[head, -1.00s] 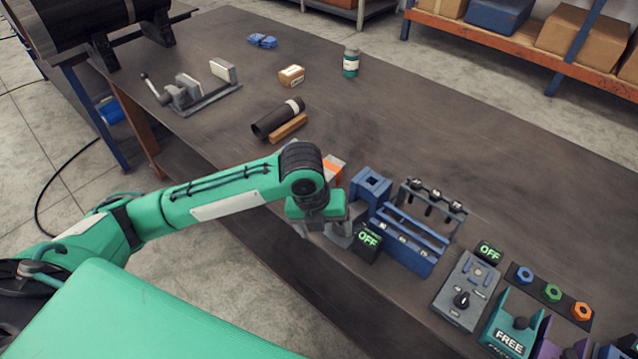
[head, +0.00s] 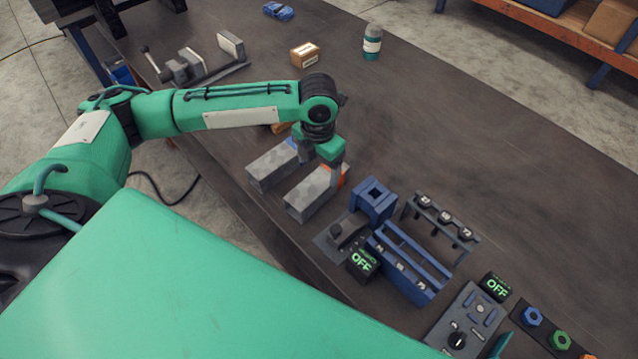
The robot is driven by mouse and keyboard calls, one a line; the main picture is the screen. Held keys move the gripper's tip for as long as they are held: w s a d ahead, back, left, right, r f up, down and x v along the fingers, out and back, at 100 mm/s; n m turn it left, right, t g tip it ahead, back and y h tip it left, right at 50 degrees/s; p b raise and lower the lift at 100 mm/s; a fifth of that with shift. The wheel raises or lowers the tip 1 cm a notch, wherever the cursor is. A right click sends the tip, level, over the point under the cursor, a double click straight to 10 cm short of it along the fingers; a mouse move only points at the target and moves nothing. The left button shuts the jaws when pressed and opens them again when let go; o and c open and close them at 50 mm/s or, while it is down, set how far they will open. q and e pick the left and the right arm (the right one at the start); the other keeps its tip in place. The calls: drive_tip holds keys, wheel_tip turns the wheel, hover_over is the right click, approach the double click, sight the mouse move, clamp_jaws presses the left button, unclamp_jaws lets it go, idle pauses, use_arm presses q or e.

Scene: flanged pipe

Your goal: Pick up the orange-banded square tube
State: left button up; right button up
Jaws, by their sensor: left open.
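The orange-banded square tube (head: 310,195) is a grey tube lying on the bench, with its orange band (head: 344,173) at the far right end. A second grey square tube with a blue band (head: 270,168) lies beside it on the left, roughly parallel. My left gripper (head: 321,162) is open, pointing down at the banded end of the orange-banded tube. One finger shows near the gap between the tubes and the other in front of the orange band. The fingers hide part of both tubes' far ends; I cannot tell whether they touch.
A blue square socket block (head: 373,200), a blue slotted rack (head: 410,265) and a black "OFF" box (head: 362,263) stand close on the right. A clamp (head: 190,68), a small box (head: 305,55) and a bottle (head: 372,42) stand farther back. The bench's right-middle is clear.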

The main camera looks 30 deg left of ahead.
sight(318, 181)
use_arm(q)
wheel_tip(318, 181, down, 3)
drive_tip(key=shift+w+r, duration=0.15)
drive_tip(key=shift+f+p, duration=0.6)
drive_tip(key=shift+f, duration=0.3)
drive_tip(key=f, duration=0.1)
drive_tip(key=f+p, duration=0.1)
drive_tip(key=f, duration=0.1)
drive_tip(key=shift+s+f, duration=0.2)
drive_tip(key=shift+f, duration=0.3)
drive_tip(key=c, duration=1.3)
drive_tip(key=shift+c, duration=0.7)
use_arm(e)
drive_tip(key=shift+w+r, duration=1)
drive_tip(key=shift+r, duration=0.25)
use_arm(q)
drive_tip(key=shift+r, duration=0.1)
